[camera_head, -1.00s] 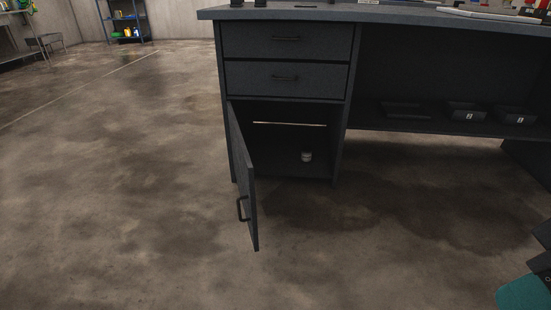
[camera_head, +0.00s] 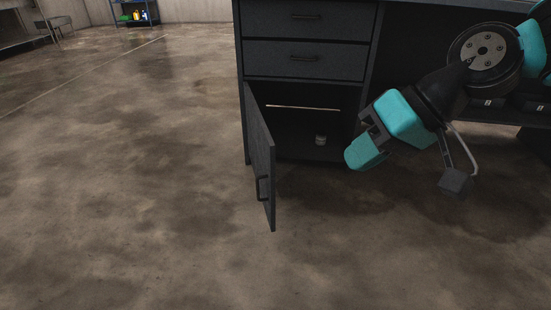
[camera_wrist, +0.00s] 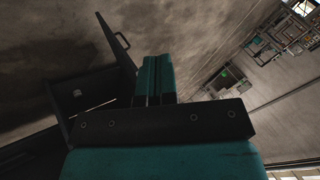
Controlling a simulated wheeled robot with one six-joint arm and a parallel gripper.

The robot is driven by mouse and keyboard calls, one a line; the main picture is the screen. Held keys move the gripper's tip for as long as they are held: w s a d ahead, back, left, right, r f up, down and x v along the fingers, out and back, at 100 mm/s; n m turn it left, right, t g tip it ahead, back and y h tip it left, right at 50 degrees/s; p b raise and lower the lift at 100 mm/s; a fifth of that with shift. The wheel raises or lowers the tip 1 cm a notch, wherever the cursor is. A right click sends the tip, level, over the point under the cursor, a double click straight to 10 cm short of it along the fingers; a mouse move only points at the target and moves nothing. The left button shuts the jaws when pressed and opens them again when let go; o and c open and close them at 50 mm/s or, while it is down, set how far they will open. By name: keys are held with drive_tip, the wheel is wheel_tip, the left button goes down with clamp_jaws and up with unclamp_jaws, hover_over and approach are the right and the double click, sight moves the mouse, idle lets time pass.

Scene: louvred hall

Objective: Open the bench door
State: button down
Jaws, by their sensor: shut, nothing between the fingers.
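The dark bench door (camera_head: 259,155) stands swung wide open, hinged at the left of the bench cabinet. Its handle (camera_head: 262,188) is on the outer face near the free edge. The door also shows in the wrist view (camera_wrist: 117,48), with the handle (camera_wrist: 122,41) sticking out. The cabinet inside (camera_head: 300,125) is exposed, with a small pale jar (camera_head: 320,140) on its floor. My gripper (camera_head: 357,160) is shut and empty, to the right of the door and apart from it, in front of the cabinet's right side. Its closed teal fingers (camera_wrist: 155,75) show in the wrist view.
Two shut drawers (camera_head: 305,44) sit above the compartment. Small bins stand on the bench's lower shelf at the right, partly behind my arm. The concrete floor (camera_head: 120,180) is clear at the left and front. A blue shelf rack (camera_head: 135,12) stands far back.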

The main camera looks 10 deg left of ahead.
drive_tip(key=w+a+f+m+t+y+b, duration=0.1)
drive_tip(key=w+a+f+m+y+b, duration=0.15)
drive_tip(key=w+f, duration=0.5)
drive_tip(key=w+a+f+m+t+y+b, duration=0.1)
drive_tip(key=w+f+m+y, duration=0.2)
drive_tip(key=w, duration=0.8)
drive_tip(key=w+d+f+m+t+y+b, duration=0.1)
drive_tip(key=w+d+f+m+t+y, duration=0.1)
drive_tip(key=w+f+m+t, duration=0.3)
drive_tip(key=w+d+f+y+b, duration=0.1)
drive_tip(key=w+d+f, duration=0.1)
drive_tip(key=w+f, duration=0.35)
drive_tip(key=a+f+b, duration=0.1)
drive_tip(key=a+b, duration=0.5)
drive_tip(key=a, duration=0.6)
drive_tip(key=shift+w+a+f+b, duration=0.25)
drive_tip(key=shift+w+a+b, duration=0.05)
drive_tip(key=shift+w+a, duration=0.1)
drive_tip(key=shift+a, duration=0.1)
